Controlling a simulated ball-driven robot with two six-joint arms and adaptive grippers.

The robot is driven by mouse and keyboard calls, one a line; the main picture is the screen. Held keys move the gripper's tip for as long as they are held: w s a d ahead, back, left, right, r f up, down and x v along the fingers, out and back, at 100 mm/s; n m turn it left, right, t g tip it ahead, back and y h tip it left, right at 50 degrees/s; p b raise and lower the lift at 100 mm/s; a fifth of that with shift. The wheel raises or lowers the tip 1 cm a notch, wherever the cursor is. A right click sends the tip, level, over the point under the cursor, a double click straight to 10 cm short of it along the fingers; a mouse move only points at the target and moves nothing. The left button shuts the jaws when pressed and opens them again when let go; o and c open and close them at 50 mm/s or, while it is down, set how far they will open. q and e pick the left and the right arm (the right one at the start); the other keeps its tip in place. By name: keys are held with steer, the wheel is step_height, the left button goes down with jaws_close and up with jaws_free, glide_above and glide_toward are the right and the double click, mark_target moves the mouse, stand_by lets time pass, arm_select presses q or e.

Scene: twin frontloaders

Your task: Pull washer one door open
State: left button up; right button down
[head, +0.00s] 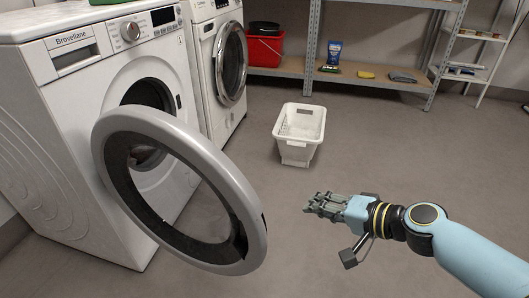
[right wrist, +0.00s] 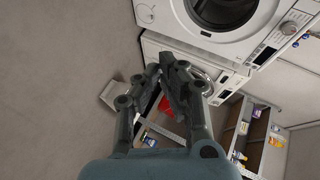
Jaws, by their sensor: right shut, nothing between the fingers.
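Washer one (head: 60,135) is the near white machine marked Brovellane, at the left of the head view. Its round grey-rimmed door (head: 218,165) stands swung wide out from the front, and the dark drum opening shows behind it. My right gripper (head: 312,205) is to the right of the door, apart from it, over open floor. Its fingers are shut and empty; they also show in the right wrist view (right wrist: 163,68). In that view two white machine fronts show beyond the fingers. My left gripper is not in view.
A second white washer (head: 205,75) stands beyond washer one. A white basket (head: 298,135) sits on the floor ahead of my right gripper. A metal shelf (head: 400,72) with a red bucket (head: 264,50) stands at the back. The floor around my right gripper is clear.

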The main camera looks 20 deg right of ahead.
steer(key=w+a+r+m+t+y+b, duration=0.1)
steer(key=w+a+r+t+y, duration=0.1)
steer(key=r, duration=0.6)
steer(key=w+a+r+m+t+y, duration=0.1)
steer(key=w+a+r+y, duration=0.15)
steer(key=r, duration=0.55)
steer(key=w+d+x, duration=0.1)
steer(key=x, duration=0.9)
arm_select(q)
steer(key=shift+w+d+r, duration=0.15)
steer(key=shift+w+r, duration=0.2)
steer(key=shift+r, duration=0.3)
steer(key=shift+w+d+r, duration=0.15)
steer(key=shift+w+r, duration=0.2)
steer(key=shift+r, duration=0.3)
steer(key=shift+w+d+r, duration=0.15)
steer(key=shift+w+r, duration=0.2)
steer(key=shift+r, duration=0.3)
arm_select(e)
steer(key=shift+h, duration=0.25)
steer(key=shift+s+a+f, duration=0.1)
steer(key=shift+s+a, duration=0.25)
steer(key=shift+s, duration=0.3)
steer(key=shift+s+a, duration=0.35)
steer(key=shift+s, duration=0.3)
steer(key=shift+s+a+f, duration=0.1)
steer(key=shift+s+a, duration=0.25)
steer(key=shift+s, duration=0.3)
